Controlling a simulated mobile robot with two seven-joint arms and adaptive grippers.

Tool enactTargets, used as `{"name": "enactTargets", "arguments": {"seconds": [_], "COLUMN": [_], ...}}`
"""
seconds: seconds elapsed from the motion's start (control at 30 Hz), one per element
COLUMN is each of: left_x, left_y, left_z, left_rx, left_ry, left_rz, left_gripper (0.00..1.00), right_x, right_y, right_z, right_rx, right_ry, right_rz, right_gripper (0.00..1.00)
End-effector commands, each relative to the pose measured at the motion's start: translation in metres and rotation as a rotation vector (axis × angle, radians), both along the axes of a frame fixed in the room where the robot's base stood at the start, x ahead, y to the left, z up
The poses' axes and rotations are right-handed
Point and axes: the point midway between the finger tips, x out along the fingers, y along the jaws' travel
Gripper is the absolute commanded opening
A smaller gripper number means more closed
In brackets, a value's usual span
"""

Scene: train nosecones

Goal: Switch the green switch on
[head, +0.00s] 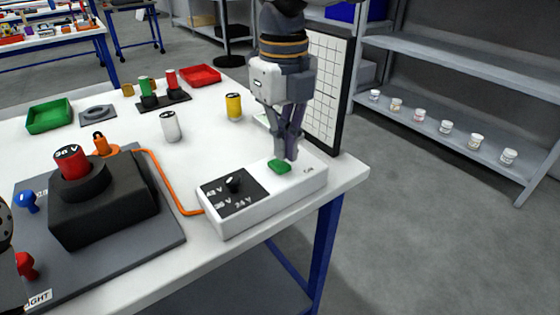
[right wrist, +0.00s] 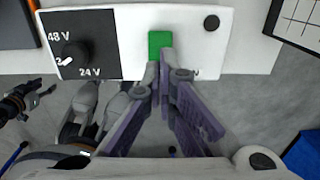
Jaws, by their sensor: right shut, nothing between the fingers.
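The green switch (head: 279,166) is a small green rocker on top of a white control box (head: 265,197) at the table's front right corner. It also shows in the right wrist view (right wrist: 160,42). My right gripper (head: 287,158) points down at the box with its fingers together and empty. Its fingertips are right at the green switch, covering its lower edge in the right wrist view (right wrist: 162,72). I cannot tell whether they touch it. Whether the switch is on or off does not show clearly. My left gripper's fingers do not show.
The box has a black voltage dial (head: 233,184) and an orange cable (head: 172,182) to a black block (head: 103,207). A white grid board (head: 325,90) stands close behind my right gripper. A yellow cylinder (head: 234,107) and a white cylinder (head: 170,126) stand farther back.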

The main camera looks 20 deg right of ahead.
Motion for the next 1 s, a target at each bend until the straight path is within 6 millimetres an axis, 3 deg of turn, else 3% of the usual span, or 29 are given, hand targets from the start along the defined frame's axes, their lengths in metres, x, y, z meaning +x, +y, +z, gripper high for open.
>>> {"name": "enactTargets", "arguments": {"seconds": [1.0], "left_x": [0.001], "left_y": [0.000], "left_z": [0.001], "left_rx": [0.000], "left_ry": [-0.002], "left_rz": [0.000], "left_gripper": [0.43], "right_x": [0.000], "right_y": [0.000], "right_z": [-0.011], "right_rx": [0.000], "right_ry": [0.001], "right_rz": [-0.001], "right_gripper": [0.00]}}
